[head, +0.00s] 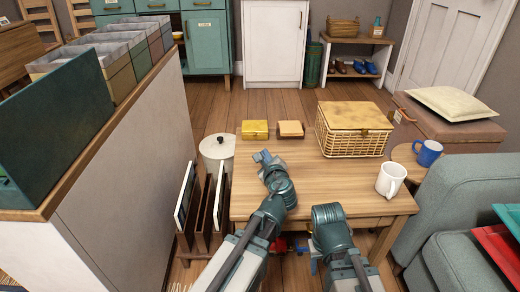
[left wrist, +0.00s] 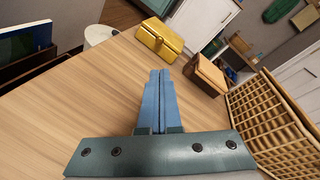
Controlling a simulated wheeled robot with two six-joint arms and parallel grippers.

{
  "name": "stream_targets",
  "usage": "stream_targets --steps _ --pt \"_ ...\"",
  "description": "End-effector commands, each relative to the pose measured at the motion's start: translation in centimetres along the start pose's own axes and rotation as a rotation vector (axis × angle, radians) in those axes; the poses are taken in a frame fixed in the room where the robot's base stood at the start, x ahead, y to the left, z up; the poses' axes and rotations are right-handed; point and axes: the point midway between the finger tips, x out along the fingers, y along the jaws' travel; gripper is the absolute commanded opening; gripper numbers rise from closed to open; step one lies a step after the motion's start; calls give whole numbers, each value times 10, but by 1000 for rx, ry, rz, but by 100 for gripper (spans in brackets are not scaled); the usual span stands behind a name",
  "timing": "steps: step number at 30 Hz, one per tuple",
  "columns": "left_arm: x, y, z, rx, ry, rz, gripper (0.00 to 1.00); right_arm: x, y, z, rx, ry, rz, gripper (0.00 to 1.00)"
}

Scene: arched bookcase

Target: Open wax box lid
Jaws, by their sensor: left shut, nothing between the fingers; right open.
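Two small boxes stand near the far edge of the wooden table (head: 310,182). One is a yellow box (head: 255,130) with a clasp; the left wrist view also shows it (left wrist: 158,40). The other is a brown wooden box (head: 291,129), to its right, also in the left wrist view (left wrist: 205,76). Both lids look shut; I cannot tell for sure which one is the wax box. My left gripper (head: 262,157) is over the table in front of the boxes, apart from both. Its blue fingers (left wrist: 161,82) are shut and empty. My right gripper is not visible; only its arm shows.
A wicker basket (head: 340,146) with a lid stands right of the boxes. A white mug (head: 390,181) is at the table's right edge. A blue mug (head: 428,153) sits beyond on a stool. A white bin (head: 216,155) stands left of the table. The left tabletop is clear.

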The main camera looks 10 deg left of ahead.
Motion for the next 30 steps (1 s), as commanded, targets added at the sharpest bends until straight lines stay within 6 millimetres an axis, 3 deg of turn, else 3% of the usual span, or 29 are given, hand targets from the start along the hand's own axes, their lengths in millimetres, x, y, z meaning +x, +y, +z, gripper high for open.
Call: stream_targets --steps 5,18,24,30 --pt "12 -1 0 -2 0 2 0 2 0 0 0 0 0 50" --pt "84 0 -1 -4 0 3 0 17 -2 -1 0 0 0 50" --pt "98 0 0 -3 0 1 0 19 -2 -1 0 0 0 50" --pt "100 0 0 -3 1 1 0 19 -2 -1 0 0 0 50"
